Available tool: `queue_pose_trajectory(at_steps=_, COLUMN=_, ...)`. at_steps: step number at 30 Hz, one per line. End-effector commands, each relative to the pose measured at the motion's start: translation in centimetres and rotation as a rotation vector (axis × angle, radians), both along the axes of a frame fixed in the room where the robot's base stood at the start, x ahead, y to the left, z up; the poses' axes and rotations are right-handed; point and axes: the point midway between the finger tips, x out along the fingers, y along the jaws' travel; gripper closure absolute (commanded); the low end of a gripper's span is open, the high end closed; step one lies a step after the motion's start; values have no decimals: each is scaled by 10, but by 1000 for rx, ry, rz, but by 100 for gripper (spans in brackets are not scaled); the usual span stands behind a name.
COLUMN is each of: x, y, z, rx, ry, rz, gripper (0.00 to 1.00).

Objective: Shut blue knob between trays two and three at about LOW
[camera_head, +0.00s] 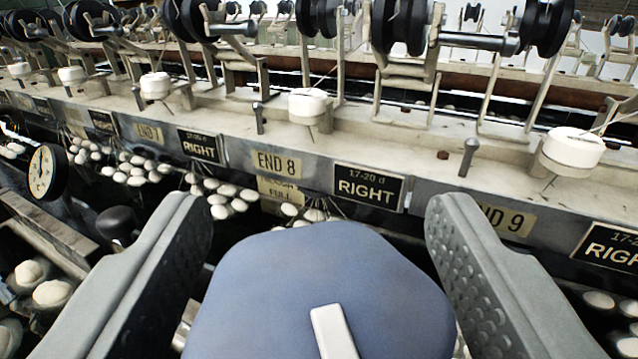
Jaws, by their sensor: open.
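The blue knob (290,270) is large in the lower middle of the view, with a pale pointer bar (333,330) on its face, tilted slightly so its top end leans left. My gripper (318,215) is open, with one grey finger on the left of the knob and one on the right. The knob sits between the two fingers, nearer the left one. I cannot tell whether either finger touches it. The knob's lower edge is cut off by the frame, and no LOW marking shows.
A metal rail with END 8 (277,163) and RIGHT (368,187) plates runs behind the knob. Black spools (400,25) and white cups (308,104) stand above it. A dial gauge (46,172) and a dark round knob (117,222) are at left. White cocoons (232,197) hang below the rail.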

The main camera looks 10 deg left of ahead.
Motion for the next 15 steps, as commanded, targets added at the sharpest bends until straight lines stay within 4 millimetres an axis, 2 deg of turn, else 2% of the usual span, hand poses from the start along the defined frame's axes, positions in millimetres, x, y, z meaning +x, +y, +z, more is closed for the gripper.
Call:
queue_pose_trajectory(at_steps=11, x=4, y=1, z=0, rx=0, ry=0, rz=0, gripper=38)
queue_pose_trajectory(at_steps=15, x=4, y=1, z=0, rx=0, ry=0, rz=0, gripper=63)
